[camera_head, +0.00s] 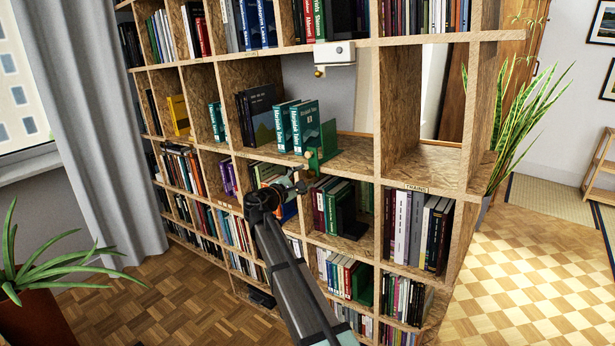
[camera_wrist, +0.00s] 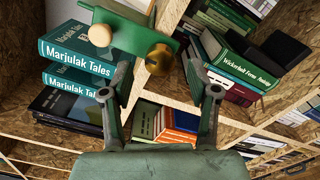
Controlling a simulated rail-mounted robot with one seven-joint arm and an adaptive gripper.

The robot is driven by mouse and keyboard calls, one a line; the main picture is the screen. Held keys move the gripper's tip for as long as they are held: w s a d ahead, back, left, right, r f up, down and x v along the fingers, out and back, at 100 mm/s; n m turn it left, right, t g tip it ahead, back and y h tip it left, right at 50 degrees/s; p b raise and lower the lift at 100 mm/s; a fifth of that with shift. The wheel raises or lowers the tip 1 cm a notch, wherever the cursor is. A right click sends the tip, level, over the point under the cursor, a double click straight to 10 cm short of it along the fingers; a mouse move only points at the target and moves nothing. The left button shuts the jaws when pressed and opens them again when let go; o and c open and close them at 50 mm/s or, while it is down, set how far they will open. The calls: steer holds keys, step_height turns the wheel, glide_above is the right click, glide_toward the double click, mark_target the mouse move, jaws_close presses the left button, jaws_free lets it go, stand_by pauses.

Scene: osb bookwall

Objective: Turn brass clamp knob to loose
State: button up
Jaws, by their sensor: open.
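A green metal bookend (camera_head: 321,140) stands upright on the shelf, at the right end of the teal Marjulak Tales books (camera_head: 300,126). Its round brass clamp knob (camera_wrist: 159,58) faces the wrist camera, with a pale wooden ball (camera_wrist: 100,35) to its left on the green bracket (camera_wrist: 135,28). My gripper (camera_wrist: 160,64) is open and empty. Its fingers lie to the left and right of the knob in the wrist view; I cannot tell whether they touch it. My gripper (camera_head: 296,180) is below the bookend in the head view.
A white box (camera_head: 334,53) with a brass ball hangs under the shelf above. The shelf right of the bookend (camera_head: 355,160) is bare. A potted plant (camera_head: 60,245) stands at the left.

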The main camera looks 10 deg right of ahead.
steer(key=v, duration=0.8)
steer(key=shift+s+a, duration=0.3)
steer(key=s+d+f+m+g+y, duration=0.3)
steer(key=s+f, duration=0.5)
steer(key=f, duration=0.6)
steer(key=s+d+f+m+g+y, duration=0.1)
steer(key=s+f+m+g+y, duration=0.2)
steer(key=s+f, duration=0.85)
steer(key=s+d+f+m+g+y, duration=0.2)
steer(key=s+f+m+g, duration=0.25)
steer(key=f, duration=1.35)
steer(key=s+d+f+m+g+y, duration=0.1)
steer(key=s+f+g, duration=0.2)
steer(key=s, duration=1)
steer(key=s+d+f+m+g+y, duration=0.1)
steer(key=s+f+m+g+y, duration=0.1)
steer(key=s+f, duration=0.6)
steer(key=s+d+f+m+g+y, duration=0.1)
steer(key=s+f+g, duration=0.3)
steer(key=s, duration=1.5)
step_height(320, 180, down, 2)
steer(key=shift+s+f+m+y, duration=0.25)
steer(key=shift+m+y, duration=0.25)
steer(key=shift+m, duration=0.15)
